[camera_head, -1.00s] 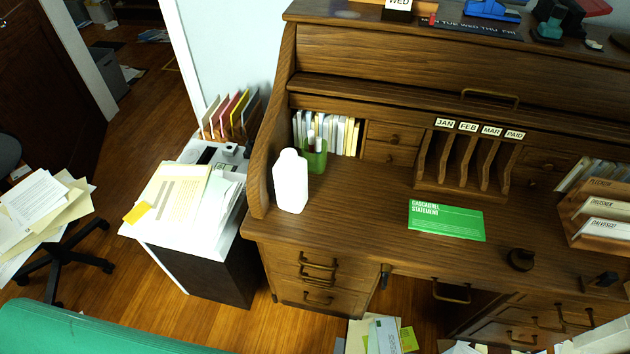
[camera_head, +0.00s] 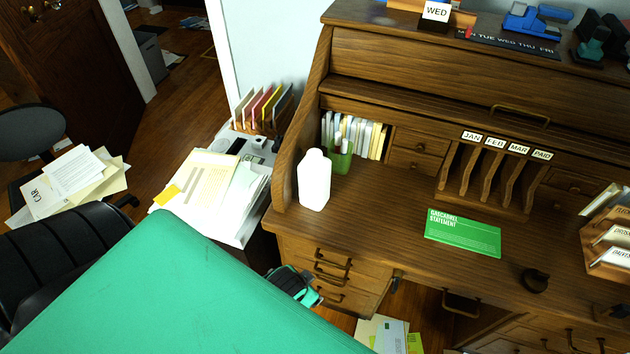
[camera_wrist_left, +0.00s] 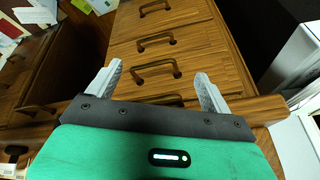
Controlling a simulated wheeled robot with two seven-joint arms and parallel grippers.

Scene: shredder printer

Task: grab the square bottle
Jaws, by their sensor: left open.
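The white square bottle (camera_head: 314,180) stands upright on the left end of the wooden desk, in front of a green pen cup (camera_head: 341,157). My left gripper (camera_head: 305,290) is below the desktop, in front of the left drawers and lower than the bottle, not touching it. In the left wrist view the left gripper (camera_wrist_left: 157,74) is open and empty, its two pale fingers spread before the brass-handled drawers (camera_wrist_left: 155,45). The bottle does not show in the left wrist view. My right gripper is not in view.
The desk (camera_head: 390,215) holds a green statement card (camera_head: 463,233) and a letter sorter (camera_head: 488,178). Its raised left side panel (camera_head: 297,160) stands close to the bottle. A paper-covered side cabinet (camera_head: 250,215) is left of the desk. A black chair (camera_head: 60,250) is at far left.

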